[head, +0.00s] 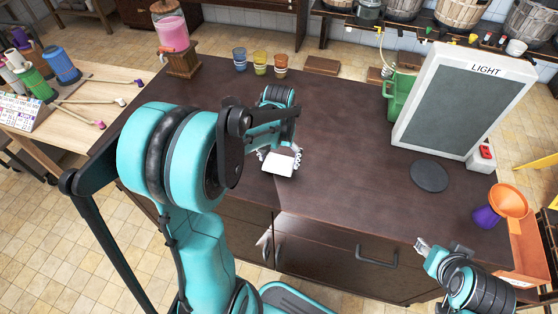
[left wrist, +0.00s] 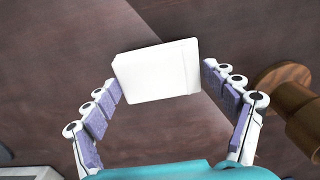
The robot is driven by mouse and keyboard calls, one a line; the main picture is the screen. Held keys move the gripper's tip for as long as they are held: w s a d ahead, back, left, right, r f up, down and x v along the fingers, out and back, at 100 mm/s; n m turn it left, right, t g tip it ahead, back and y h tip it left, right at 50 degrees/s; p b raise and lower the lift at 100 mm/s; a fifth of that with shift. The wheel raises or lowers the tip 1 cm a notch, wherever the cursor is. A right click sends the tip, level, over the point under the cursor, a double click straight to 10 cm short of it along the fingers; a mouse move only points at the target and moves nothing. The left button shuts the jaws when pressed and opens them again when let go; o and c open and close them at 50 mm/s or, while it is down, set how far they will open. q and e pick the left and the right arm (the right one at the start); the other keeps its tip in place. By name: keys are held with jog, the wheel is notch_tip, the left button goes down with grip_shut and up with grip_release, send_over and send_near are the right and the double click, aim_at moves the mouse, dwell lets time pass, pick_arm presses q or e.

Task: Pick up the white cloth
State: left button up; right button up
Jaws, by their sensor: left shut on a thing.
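The white cloth (head: 277,164) is a small, flat, pale block near the middle of the dark table. My left gripper (head: 281,156) is shut on it from both sides. In the left wrist view the cloth (left wrist: 157,72) sits between the two padded fingers, its far edge past the fingertips. I cannot tell whether it touches the tabletop. My right gripper (head: 424,246) is at the table's front right edge, away from the cloth; its opening is unclear.
The dark table (head: 340,150) is bare around the cloth. Small striped cups (head: 260,62) and a pink-filled dispenser (head: 172,32) stand behind. A light panel (head: 460,100), a dark disc (head: 429,176) and an orange funnel (head: 509,201) are at right. A wooden piece (left wrist: 285,76) shows in the wrist view.

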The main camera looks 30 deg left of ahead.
aim_at(280, 160)
pick_arm(q)
jog(key=r, duration=0.1)
jog(key=r+p, duration=0.1)
jog(key=r, duration=0.1)
jog(key=shift+w+r, duration=0.25)
jog(key=w+r+p, duration=0.1)
jog(key=w+r, duration=0.2)
jog(key=w, duration=0.2)
jog(key=w+d+r+p, duration=0.1)
jog(key=w+r+p, duration=0.1)
jog(key=w, duration=0.4)
jog(key=shift+d+r, duration=0.2)
jog(key=shift+r, duration=0.4)
jog(key=o, duration=0.4)
jog(key=shift+c, duration=1.4)
jog(key=shift+f, duration=0.1)
